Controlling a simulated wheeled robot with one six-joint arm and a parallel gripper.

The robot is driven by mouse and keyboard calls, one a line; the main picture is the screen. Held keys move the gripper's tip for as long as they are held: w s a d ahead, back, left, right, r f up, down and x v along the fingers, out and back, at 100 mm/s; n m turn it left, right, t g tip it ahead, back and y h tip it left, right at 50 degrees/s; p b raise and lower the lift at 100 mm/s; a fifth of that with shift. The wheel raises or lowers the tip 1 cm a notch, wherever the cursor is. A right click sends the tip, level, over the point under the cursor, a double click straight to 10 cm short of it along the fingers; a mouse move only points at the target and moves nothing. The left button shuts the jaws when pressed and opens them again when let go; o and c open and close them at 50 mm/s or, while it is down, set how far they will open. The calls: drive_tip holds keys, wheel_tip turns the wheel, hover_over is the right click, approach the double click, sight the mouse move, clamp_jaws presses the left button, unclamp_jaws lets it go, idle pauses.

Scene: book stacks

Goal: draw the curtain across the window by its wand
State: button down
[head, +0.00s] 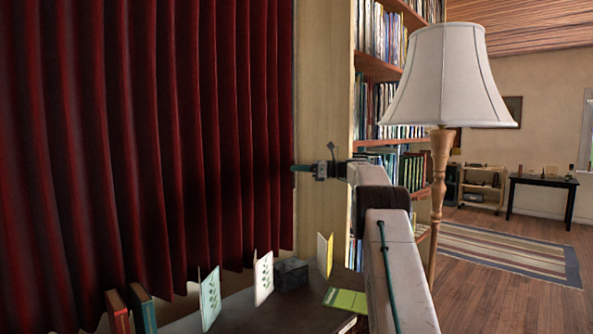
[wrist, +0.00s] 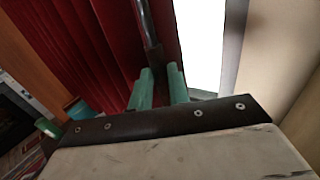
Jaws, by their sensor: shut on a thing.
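The dark red curtain (head: 150,130) hangs in folds over the left half of the head view, and its right edge is close to the pale window side. In the wrist view the curtain (wrist: 80,50) is at the left, and a bright strip of window (wrist: 200,40) shows to its right. My gripper (head: 298,168) is at the curtain's right edge. In the wrist view its green fingers (wrist: 161,80) are shut on the grey wand (wrist: 147,28), which runs up from between them. I cannot make out the wand in the head view.
Below the curtain is a dark surface with upright cards (head: 263,278), books (head: 143,308), a dark box (head: 291,274) and a green book (head: 345,301). A bookcase (head: 375,68) and a floor lamp (head: 444,75) stand at the right, near my arm.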

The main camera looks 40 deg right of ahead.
drive_tip(key=c, duration=1.3)
unclamp_jaws()
drive_tip(key=shift+s, duration=0.1)
drive_tip(key=v, duration=0.7)
drive_tip(key=shift+s+d, duration=0.2)
drive_tip(key=shift+d, duration=0.05)
